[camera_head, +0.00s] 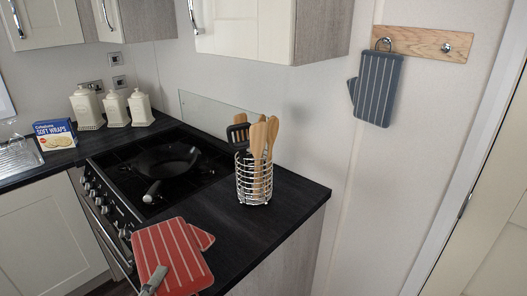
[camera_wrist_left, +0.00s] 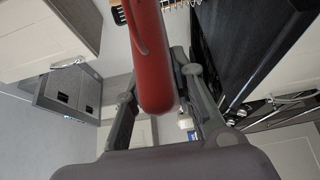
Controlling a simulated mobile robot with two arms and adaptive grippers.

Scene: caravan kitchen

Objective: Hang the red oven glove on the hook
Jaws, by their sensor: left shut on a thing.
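The red oven glove (camera_head: 177,255) has pale stripes and shows at the bottom of the head view, over the front edge of the dark worktop. My left gripper (camera_head: 153,281) is shut on it near its lower left corner. In the left wrist view the glove (camera_wrist_left: 152,62) stands edge-on between the two fingers of the gripper (camera_wrist_left: 160,75). A bare silver hook (camera_head: 447,47) is on the right of a wooden board (camera_head: 420,42) on the wall. A grey striped glove (camera_head: 376,88) hangs from the board's left hook. My right gripper is not in view.
A wire utensil holder (camera_head: 254,184) with wooden and black tools stands on the worktop (camera_head: 292,195) between the glove and the wall. A black pan (camera_head: 167,160) sits on the hob. A wall cupboard (camera_head: 265,30) hangs above. The wall below the bare hook is clear.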

